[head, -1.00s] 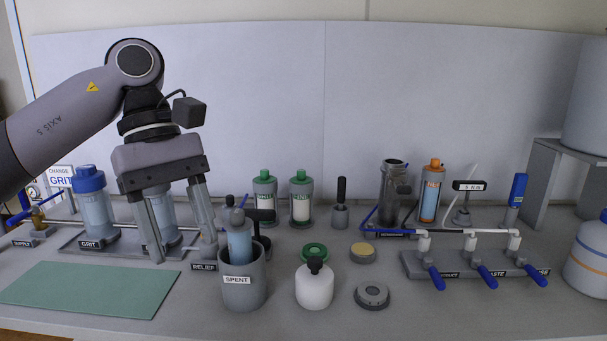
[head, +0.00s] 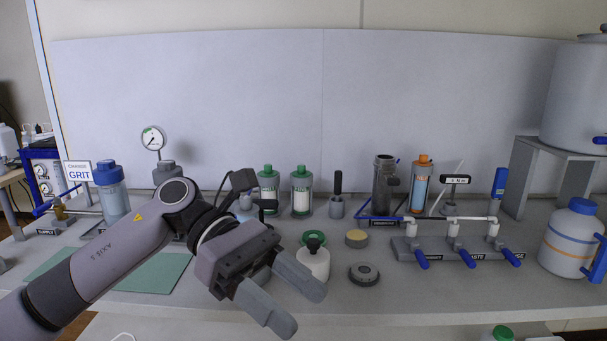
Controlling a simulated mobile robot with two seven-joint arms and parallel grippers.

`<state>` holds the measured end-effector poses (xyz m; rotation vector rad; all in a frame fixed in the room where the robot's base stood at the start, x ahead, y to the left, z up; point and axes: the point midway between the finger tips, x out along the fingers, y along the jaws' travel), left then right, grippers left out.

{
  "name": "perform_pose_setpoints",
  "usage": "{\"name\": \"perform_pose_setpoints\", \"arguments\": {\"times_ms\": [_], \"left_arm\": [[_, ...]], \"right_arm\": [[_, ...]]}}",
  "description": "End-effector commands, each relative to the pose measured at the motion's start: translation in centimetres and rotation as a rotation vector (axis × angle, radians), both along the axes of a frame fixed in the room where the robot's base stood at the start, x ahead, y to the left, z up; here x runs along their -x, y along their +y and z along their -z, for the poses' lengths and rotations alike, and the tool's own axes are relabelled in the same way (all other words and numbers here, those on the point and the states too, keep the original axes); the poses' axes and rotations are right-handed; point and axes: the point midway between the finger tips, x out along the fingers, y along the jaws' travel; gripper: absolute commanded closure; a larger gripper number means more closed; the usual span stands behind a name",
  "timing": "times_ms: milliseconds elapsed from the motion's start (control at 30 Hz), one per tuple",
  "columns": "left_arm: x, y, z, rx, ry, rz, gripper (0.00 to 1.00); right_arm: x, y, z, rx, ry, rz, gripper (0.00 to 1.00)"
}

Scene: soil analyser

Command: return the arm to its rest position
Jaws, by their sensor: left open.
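My left gripper (head: 296,312) is in the lower middle of the head view, its two fingers apart and nothing between them. It points down and to the right, in front of the bench's front edge as seen here. My left arm (head: 120,247) comes in from the lower left and crosses the green mat (head: 160,273). The gripper hides the spent cup almost wholly and comes close, in the picture, to the white bottle with a black knob (head: 314,262). My right gripper is not in view.
The grit canister (head: 111,192) and a gauge (head: 153,139) stand at the left. Green-capped cartridges (head: 301,194) stand at the back. A valve manifold with blue levers (head: 456,250) and a white-and-blue jug (head: 569,240) are at the right. A grey ring (head: 364,274) lies near the front.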

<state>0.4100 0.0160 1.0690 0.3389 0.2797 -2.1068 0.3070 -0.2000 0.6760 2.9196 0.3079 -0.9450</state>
Motion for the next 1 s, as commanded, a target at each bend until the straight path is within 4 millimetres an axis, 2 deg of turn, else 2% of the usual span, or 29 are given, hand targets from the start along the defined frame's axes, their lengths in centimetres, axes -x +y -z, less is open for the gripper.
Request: {"name": "perform_pose_setpoints", "arguments": {"times_ms": [100,267,433,567,767,867,1000], "left_arm": [[0.6,-1.9,-0.1,0.142,0.234,-0.094,0.43],[0.1,-3.1,-0.6,0.311,0.570,-0.232,0.43],[-1.7,-2.5,-0.1,0.468,0.962,-0.381,0.43],[-3.5,-1.0,1.4,0.577,1.276,-0.494,0.43],[-5.8,2.8,6.5,0.730,1.776,-0.667,0.43],[-6.2,5.1,10.1,0.806,2.029,-0.752,0.43],[-5.3,8.5,16.1,0.915,2.380,-0.867,0.43]], "right_arm": [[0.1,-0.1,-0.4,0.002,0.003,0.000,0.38],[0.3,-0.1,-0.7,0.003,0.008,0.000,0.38],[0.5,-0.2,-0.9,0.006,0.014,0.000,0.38],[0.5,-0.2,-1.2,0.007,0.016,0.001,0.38],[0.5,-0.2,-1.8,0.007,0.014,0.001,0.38],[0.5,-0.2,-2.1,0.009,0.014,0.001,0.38],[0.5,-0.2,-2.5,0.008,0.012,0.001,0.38]]}}
